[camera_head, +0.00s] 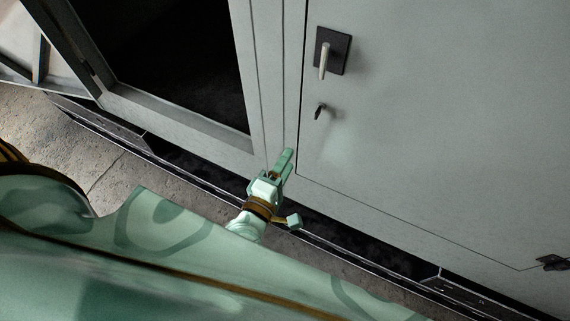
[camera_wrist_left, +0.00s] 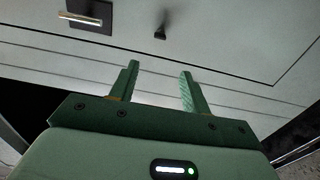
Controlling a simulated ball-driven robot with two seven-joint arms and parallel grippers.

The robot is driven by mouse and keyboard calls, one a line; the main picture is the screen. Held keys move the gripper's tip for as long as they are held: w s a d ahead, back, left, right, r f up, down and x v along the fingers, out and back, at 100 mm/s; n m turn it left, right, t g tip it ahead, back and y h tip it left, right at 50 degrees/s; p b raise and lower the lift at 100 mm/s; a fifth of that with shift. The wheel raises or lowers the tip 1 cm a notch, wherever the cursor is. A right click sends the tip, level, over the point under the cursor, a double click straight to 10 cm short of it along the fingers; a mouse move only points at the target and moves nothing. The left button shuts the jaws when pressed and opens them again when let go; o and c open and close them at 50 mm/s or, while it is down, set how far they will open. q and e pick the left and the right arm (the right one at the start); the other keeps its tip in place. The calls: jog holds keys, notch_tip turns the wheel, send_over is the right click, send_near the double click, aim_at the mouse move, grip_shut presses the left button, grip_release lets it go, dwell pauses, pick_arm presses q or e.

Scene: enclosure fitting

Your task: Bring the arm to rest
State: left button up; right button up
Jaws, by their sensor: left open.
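My left gripper (camera_head: 286,160) shows near the middle of the head view, low in front of the grey enclosure, close to the bottom corner of its closed door (camera_head: 430,130). In the left wrist view my left gripper (camera_wrist_left: 160,78) has its two green fingers apart, with nothing between them. The fingers point towards the enclosure's front. I cannot tell whether they touch it. My right gripper is not in view.
The door has a handle on a dark plate (camera_head: 332,52) and a small key or latch (camera_head: 320,111) below it. Left of it is a dark opening (camera_head: 165,60) in a grey frame. Concrete floor (camera_head: 90,165) shows at the left. A hinge (camera_head: 552,262) sits at lower right.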

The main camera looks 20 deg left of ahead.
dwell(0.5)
pick_arm(q)
jog(key=s+f+m+g+h+b, duration=0.1)
jog(key=s+f+m+g, duration=0.2)
jog(key=f+m, duration=0.35)
jog(key=s+f+m+g+h+b, duration=0.1)
jog(key=s+f+m+g, duration=0.15)
jog(key=f, duration=0.75)
jog(key=s+f+m+g+h+b, duration=0.15)
jog(key=s+f+m, duration=0.3)
jog(key=f, duration=0.45)
jog(key=s+a+f+m+g+y+b, duration=0.1)
jog(key=s+a+f+m+g+b, duration=0.1)
jog(key=s+f, duration=0.6)
jog(key=s+a+f+m+g+y+b, duration=0.1)
jog(key=s+a+f+m+g+b, duration=0.2)
jog(key=s+f+b, duration=0.3)
jog(key=s+a+f+m+g+y+b, duration=0.2)
jog(key=s+a+f+m+g+b, duration=0.1)
jog(key=s+f, duration=0.7)
notch_tip(320, 180, down, 4)
jog(key=shift+a+f+g+b, duration=0.2)
jog(key=shift+a+g+b, duration=0.4)
jog(key=shift+g, duration=0.5)
jog(key=shift+w, duration=0.1)
jog(key=c, duration=0.3)
